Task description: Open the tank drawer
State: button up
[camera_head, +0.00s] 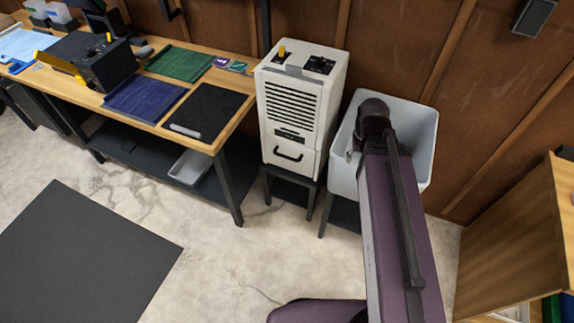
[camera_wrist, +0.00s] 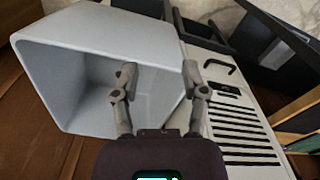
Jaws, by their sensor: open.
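The tank drawer (camera_head: 301,170) is the lower front section of a cream slatted machine (camera_head: 291,107) on a dark stand. A black handle (camera_head: 288,156) is on its front, and the drawer looks closed. In the wrist view the handle (camera_wrist: 222,66) is right of the fingers, with the slats (camera_wrist: 240,130) below it. My gripper (camera_wrist: 159,76) is open and empty, its fingers in front of the grey bin and the machine's edge, apart from the handle. In the head view my gripper is hidden behind my arm.
A grey open bin (camera_head: 416,125) stands right of the machine, close to it; it also fills the left of the wrist view (camera_wrist: 95,45). A wooden workbench (camera_head: 235,87) stands to the left. The concrete floor (camera_head: 238,262) in front is clear. A wooden cabinet (camera_head: 515,235) is at right.

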notch_tip(320, 180, down, 33)
jog(key=w+b, duration=0.2)
jog(key=b, duration=3)
jog(key=n+t+h+b, duration=0.5)
jog(key=n+t+b, duration=0.7)
jog(key=n+t, duration=0.2)
send_near(287, 157)
jog(key=s+a, duration=0.2)
jog(key=s, duration=0.1)
jog(key=shift+s+d+f, duration=0.1)
jog(key=shift+d+f, duration=0.05)
jog(key=shift+d, duration=0.05)
jog(key=shift+d, duration=0.1)
jog(key=b+x, duration=0.1)
jog(key=x, duration=0.3)
jog(key=b+x, duration=0.1)
jog(key=x, duration=0.9)
jog(key=shift+r+b, duration=0.3)
jog(key=shift+b, duration=0.1)
